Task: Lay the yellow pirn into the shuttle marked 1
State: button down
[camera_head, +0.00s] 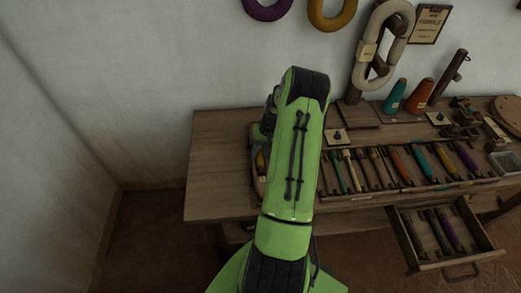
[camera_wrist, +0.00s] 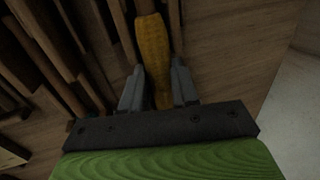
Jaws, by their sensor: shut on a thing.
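The yellow pirn (camera_wrist: 153,48) is between the two grey fingers of my gripper (camera_wrist: 156,82) in the wrist view, and the gripper is shut on it. Wooden lengths lie beyond and left of the pirn there. In the head view my green arm covers most of the gripper. A small yellow patch (camera_head: 261,161), likely the pirn, shows at the arm's left edge, above a wooden piece (camera_head: 259,184) that may be a shuttle. I cannot read a mark 1 on any shuttle, and I cannot tell whether the pirn touches anything below.
A rack of several coloured pirns (camera_head: 410,165) lies along the bench (camera_head: 218,150) right of my arm. An open drawer (camera_head: 408,238) with dark pirns juts out below. Cones (camera_head: 396,96) and a post stand behind. The bench's left end is clear.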

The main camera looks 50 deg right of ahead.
aim_at(261, 152)
jog(key=shift+r, duration=0.1)
jog(key=c, duration=0.8)
grip_release()
notch_tip(261, 152, up, 8)
jog(key=p, duration=0.6)
jog(key=shift+r, duration=0.1)
